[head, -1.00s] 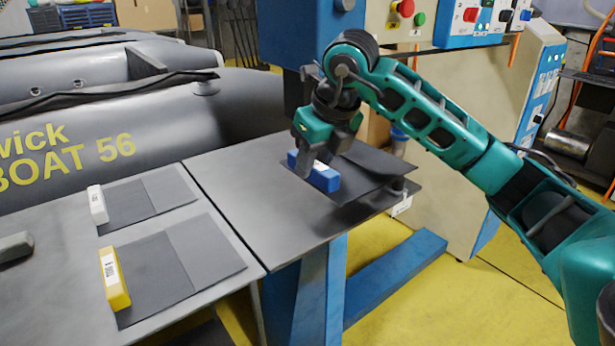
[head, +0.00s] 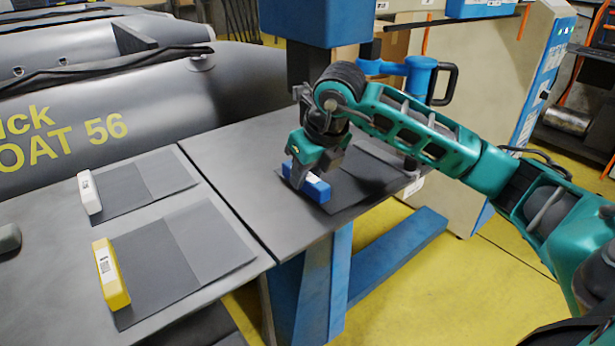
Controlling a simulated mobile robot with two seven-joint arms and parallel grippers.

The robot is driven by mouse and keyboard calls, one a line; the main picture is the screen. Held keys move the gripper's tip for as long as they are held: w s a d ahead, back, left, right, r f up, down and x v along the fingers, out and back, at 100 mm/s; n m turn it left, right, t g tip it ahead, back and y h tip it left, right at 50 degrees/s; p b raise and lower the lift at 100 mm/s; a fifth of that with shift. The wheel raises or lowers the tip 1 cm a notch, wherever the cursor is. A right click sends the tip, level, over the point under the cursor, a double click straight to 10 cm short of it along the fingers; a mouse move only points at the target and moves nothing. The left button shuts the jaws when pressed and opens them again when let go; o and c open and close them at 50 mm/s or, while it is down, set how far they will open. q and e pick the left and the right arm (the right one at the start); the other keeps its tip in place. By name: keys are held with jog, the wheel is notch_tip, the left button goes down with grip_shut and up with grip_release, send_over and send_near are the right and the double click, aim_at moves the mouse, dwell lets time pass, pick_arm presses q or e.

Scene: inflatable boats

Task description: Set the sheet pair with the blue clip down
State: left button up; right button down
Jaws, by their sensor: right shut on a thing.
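The blue clip (head: 307,182) sits on the near-left edge of a dark grey sheet pair (head: 365,181). My right gripper (head: 300,178) points down and is shut on the blue clip. The sheet pair is level, over the right part of the grey table plate (head: 245,180), and looks to be at or very near its surface; I cannot tell if it bears fully on it. The arm hides part of its far side. My left gripper is not in view.
On the left table, one sheet pair has a white clip (head: 90,192) and another a yellow clip (head: 111,273). A blue machine column (head: 313,22) rises behind the plate. A blue part with a black handle (head: 448,84) stands behind my arm. Grey boats lie at the back left.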

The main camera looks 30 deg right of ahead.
jog(key=shift+f, duration=0.5)
jog(key=c, duration=0.8)
grip_release()
pick_arm(q)
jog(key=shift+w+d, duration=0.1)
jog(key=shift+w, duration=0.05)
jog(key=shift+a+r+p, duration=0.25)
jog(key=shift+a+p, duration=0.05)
jog(key=shift+p, duration=0.35)
pick_arm(e)
jog(key=v, duration=1.2)
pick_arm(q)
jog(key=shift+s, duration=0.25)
